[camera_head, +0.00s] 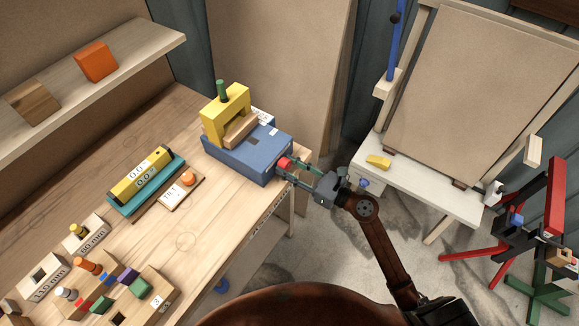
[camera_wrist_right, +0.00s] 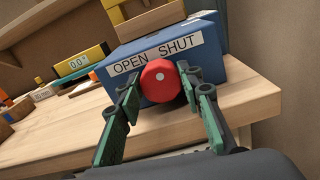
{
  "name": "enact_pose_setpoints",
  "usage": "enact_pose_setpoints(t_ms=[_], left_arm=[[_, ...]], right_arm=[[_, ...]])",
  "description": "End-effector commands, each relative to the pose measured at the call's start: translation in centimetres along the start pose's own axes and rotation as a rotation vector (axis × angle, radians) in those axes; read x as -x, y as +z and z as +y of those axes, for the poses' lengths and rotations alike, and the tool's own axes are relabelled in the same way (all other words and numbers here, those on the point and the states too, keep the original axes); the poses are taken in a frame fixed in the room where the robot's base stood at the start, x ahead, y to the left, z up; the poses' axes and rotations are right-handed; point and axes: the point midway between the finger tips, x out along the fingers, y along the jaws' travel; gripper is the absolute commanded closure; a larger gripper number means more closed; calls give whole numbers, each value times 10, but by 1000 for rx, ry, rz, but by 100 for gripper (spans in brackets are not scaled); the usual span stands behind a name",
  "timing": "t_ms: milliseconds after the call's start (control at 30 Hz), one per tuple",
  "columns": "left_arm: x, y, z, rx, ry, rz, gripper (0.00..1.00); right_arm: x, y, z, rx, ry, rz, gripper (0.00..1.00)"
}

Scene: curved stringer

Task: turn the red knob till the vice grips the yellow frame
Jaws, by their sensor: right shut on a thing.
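The red knob (camera_head: 284,163) sticks out of the near right end of the blue vice (camera_head: 238,162) on the workbench. In the right wrist view the knob (camera_wrist_right: 160,82) is faceted with a pale dot on its face, below a label reading OPEN and SHUT. The yellow frame (camera_head: 209,128), with a green handle on top, stands upright on the vice behind a wooden block (camera_head: 241,130). Whether the jaws touch the frame cannot be told. My right gripper (camera_wrist_right: 158,86) is shut on the knob, one green finger on each side. My left gripper is not in view.
On the bench (camera_head: 150,240) are a teal tray with a yellow level (camera_head: 142,172), a card with an orange knob (camera_head: 188,179) and several gauge blocks at the near left. A shelf (camera_head: 130,55) hangs above. A white stand (camera_head: 430,195) is at the right, across a floor gap.

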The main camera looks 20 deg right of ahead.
Motion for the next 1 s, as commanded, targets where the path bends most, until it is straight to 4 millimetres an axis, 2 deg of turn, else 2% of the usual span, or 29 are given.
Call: enact_pose_setpoints(t_ms=[133,333,367,600,867,1000], left_arm=[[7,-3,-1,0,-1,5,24],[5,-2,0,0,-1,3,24],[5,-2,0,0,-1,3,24],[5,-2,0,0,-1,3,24],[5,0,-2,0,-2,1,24],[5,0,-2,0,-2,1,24]], right_arm=[[0,1,0,-51,0,2,90],[0,0,-1,-54,-1,0,90],[0,0,-1,-54,-1,0,66],[0,0,-1,-54,-1,0,49],[0,0,0,-53,-1,0,49],[9,-1,-1,-53,-1,1,49]])
